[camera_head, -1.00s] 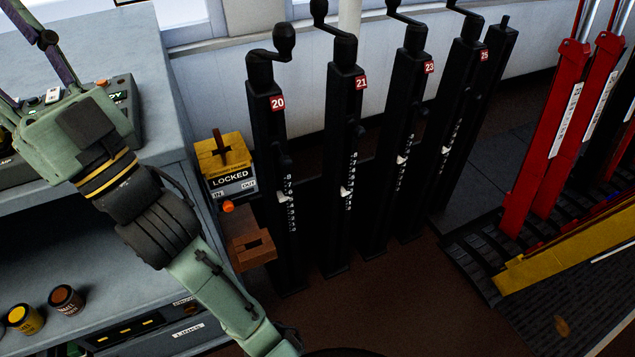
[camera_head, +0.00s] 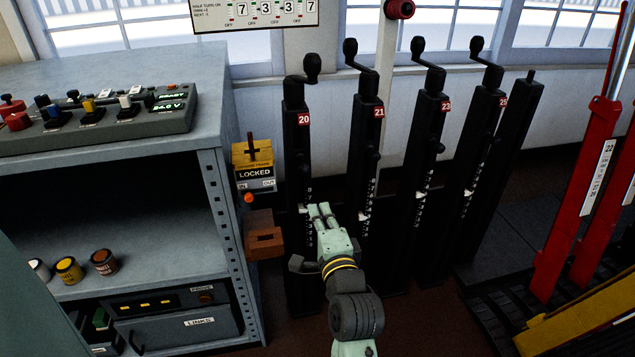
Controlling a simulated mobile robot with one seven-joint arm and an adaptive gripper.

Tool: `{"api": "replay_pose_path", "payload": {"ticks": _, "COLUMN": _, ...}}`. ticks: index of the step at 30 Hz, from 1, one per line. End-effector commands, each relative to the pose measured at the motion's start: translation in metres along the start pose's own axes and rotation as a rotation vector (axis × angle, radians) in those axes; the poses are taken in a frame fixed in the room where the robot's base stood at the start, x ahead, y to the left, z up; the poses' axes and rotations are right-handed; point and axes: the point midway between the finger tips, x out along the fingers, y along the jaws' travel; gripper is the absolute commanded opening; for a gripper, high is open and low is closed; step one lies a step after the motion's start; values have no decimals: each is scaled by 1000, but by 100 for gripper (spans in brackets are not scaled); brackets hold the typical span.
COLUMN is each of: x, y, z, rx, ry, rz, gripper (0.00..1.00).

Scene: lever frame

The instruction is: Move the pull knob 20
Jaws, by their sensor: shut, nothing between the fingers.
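The black post labelled 20 (camera_head: 297,150) stands at the left end of a row of similar posts. It has a crank handle (camera_head: 311,67) on top and a white scale on its face. I cannot clearly make out its pull knob; a small dark knob shows on the side of the neighbouring post 21. My gripper (camera_head: 318,211) is shut and empty. It points up and away in front of the lower part of post 20, covering part of its scale. I cannot tell whether it touches the post.
A yellow box marked LOCKED (camera_head: 254,163) and a brown bracket (camera_head: 264,241) are just left of post 20. A grey cabinet (camera_head: 140,195) with a control panel (camera_head: 95,118) stands further left. Posts 21 (camera_head: 366,145) and 23 (camera_head: 428,145) are close on the right; red levers (camera_head: 580,215) stand beyond.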

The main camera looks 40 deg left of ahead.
Motion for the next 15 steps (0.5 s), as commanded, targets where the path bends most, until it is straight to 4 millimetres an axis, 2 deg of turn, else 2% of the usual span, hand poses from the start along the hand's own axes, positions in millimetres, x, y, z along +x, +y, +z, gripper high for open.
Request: {"api": "replay_pose_path", "payload": {"ticks": 15, "x": 102, "y": -5, "z": 1, "rx": -4, "ry": -1, "rz": -3, "gripper": 0}}
